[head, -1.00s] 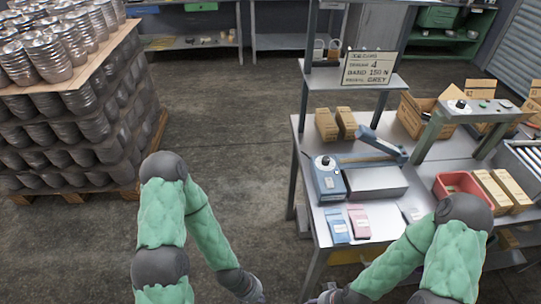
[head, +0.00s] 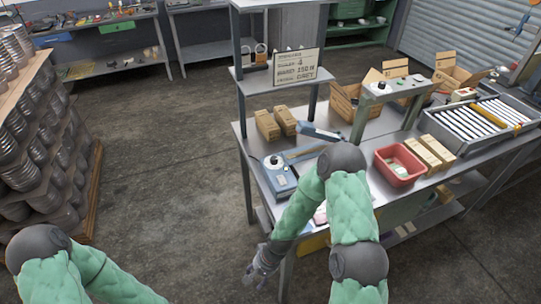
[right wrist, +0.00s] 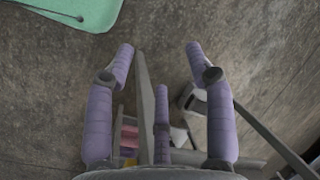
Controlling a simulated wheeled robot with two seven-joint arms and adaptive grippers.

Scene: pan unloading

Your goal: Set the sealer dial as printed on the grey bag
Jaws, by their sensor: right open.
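The blue sealer (head: 281,182) stands at the left end of the metal table, its dial (head: 273,160) facing up. The dial's setting is too small to read. The sealer's blue lever arm (head: 318,132) is raised behind it. My right arm covers the front of the table. Only a pinkish scrap of a bag (head: 320,213) shows there; I do not see the grey bag. My right gripper (head: 259,272) hangs low beside the table's front left corner, left of and below the sealer. In the right wrist view (right wrist: 160,50) its fingers are spread and empty. My left gripper is out of view.
Brown boxes (head: 267,125), a red bin (head: 398,164) and a roller conveyor (head: 475,118) occupy the table. The floor left of the table is clear up to the stacked pans (head: 45,150).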

